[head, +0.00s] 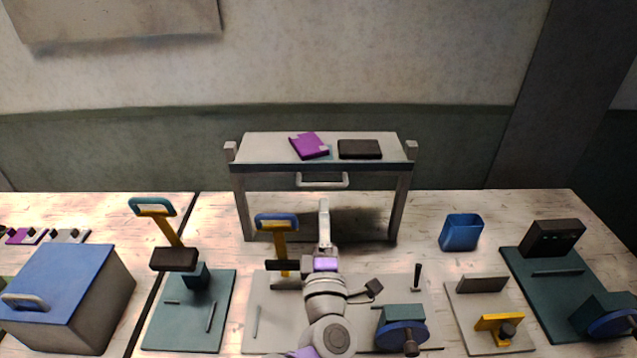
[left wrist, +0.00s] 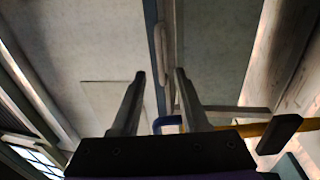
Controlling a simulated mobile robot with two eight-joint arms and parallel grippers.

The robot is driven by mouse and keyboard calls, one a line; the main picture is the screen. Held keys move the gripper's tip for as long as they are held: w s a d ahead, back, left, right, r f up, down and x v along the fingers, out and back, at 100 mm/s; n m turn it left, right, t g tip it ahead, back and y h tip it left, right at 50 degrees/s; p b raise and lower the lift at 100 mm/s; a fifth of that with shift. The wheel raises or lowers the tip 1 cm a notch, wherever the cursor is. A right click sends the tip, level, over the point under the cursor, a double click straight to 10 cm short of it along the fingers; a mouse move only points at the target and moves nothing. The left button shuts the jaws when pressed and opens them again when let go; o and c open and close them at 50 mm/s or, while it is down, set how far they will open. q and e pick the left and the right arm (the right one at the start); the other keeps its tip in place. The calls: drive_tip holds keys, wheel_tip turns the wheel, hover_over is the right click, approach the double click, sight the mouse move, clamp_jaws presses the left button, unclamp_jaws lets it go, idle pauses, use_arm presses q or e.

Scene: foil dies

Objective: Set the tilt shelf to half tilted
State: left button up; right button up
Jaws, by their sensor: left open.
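The tilt shelf (head: 265,147) stands at the back middle on two grey legs. Its pale top shows, and its angle is hard to judge. A white bar handle (head: 323,184) hangs from its dark front edge. My left gripper (head: 323,207) is in front of the shelf, below the handle in the picture, open and empty. In the left wrist view the two fingers (left wrist: 160,77) are apart, and the handle (left wrist: 161,45) lies beyond them, roughly between their tips. The handle does not appear to be held. My right gripper is not in view.
A purple piece (head: 309,145) and a dark block (head: 360,149) lie on the shelf. A blue-handled yellow lever (head: 280,240) stands just left of my arm. A blue-lidded box (head: 55,275), a blue cup (head: 461,232) and several fixtures stand around the table.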

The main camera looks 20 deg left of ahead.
sight(323, 184)
use_arm(q)
drive_tip(key=p+x, duration=0.1)
drive_tip(key=x, duration=0.7)
drive_tip(key=shift+w, duration=0.25)
clamp_jaws()
idle(1.1)
